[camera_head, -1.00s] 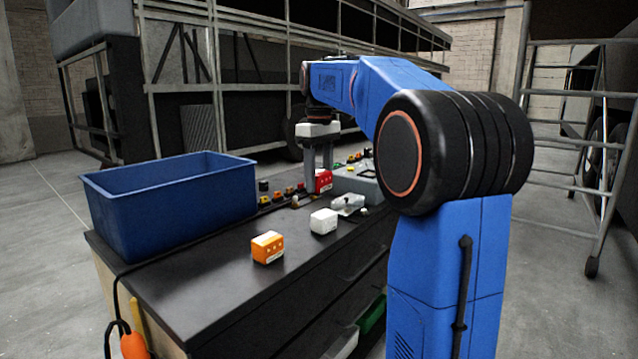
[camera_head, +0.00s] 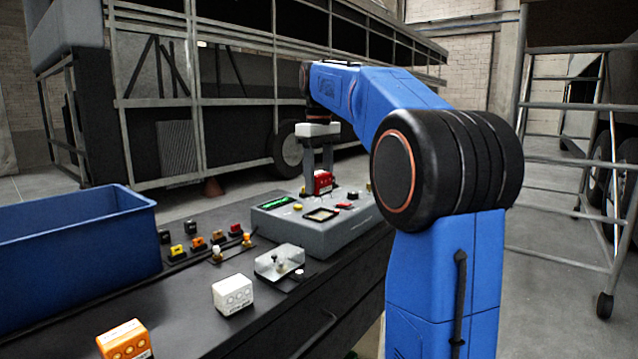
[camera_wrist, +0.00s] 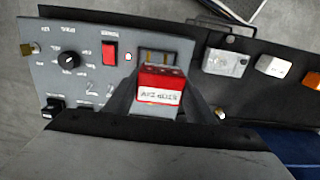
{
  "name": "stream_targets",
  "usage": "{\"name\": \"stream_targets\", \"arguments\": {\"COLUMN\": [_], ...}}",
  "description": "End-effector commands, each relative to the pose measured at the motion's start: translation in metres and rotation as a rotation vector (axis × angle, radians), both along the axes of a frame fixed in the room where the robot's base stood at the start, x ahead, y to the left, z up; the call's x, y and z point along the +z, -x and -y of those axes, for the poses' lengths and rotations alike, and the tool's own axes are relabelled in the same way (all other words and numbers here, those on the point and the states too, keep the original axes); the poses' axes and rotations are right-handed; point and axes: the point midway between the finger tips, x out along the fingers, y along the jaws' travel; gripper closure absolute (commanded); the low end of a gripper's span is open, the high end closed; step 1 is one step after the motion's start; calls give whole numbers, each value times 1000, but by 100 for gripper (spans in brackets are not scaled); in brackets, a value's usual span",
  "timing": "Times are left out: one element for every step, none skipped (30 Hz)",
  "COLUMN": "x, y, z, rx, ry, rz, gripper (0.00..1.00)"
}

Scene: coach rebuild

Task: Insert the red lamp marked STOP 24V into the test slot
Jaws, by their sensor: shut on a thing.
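My gripper (camera_head: 321,172) is shut on the red lamp (camera_head: 322,184) and holds it over the grey tester box (camera_head: 335,237). In the wrist view the red lamp (camera_wrist: 162,80) sits between the dark fingers, with its white label turned upside down and reading like STOP 24V. The test slot (camera_wrist: 158,56) shows as a brass-coloured recess in the panel, just past the lamp's upper edge and partly hidden by it. In the head view a light-framed dark opening (camera_head: 320,214) lies on the box top. The gap under the lamp cannot be judged.
The panel carries a red rocker switch (camera_wrist: 110,52), a black knob (camera_wrist: 68,60) and a green display (camera_head: 272,202). A clear-covered case (camera_head: 279,262), a white lamp (camera_head: 232,294), an orange lamp (camera_head: 124,341) and a blue bin (camera_head: 75,245) stand on the bench.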

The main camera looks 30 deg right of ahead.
Motion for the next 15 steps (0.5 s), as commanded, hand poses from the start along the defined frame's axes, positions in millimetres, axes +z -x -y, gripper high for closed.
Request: {"name": "stream_targets", "arguments": {"x": [1,1,1,0,-1,-3,-5,-7,-10,-12,-15,-19,-21,-24,-28], "y": [0,0,0,0,0,0,0,0,0,0,0,0,0,0,0], "z": [0,0,0,0,0,0,0,0,0,0,0,0,0,0,0], "rx": [0,0,0,0,0,0,0,0,0,-1,-1,-1,-1,-1,-1], "ry": [0,0,0,0,0,0,0,0,0,0,-1,-1,-1,0,-1], "rz": [1,1,0,0,0,0,0,0,0,0,-1,-1,-1,0,-1], "gripper": [75,75,75,75,75,75,75,75,75,75,75,75,75,75,75]}}
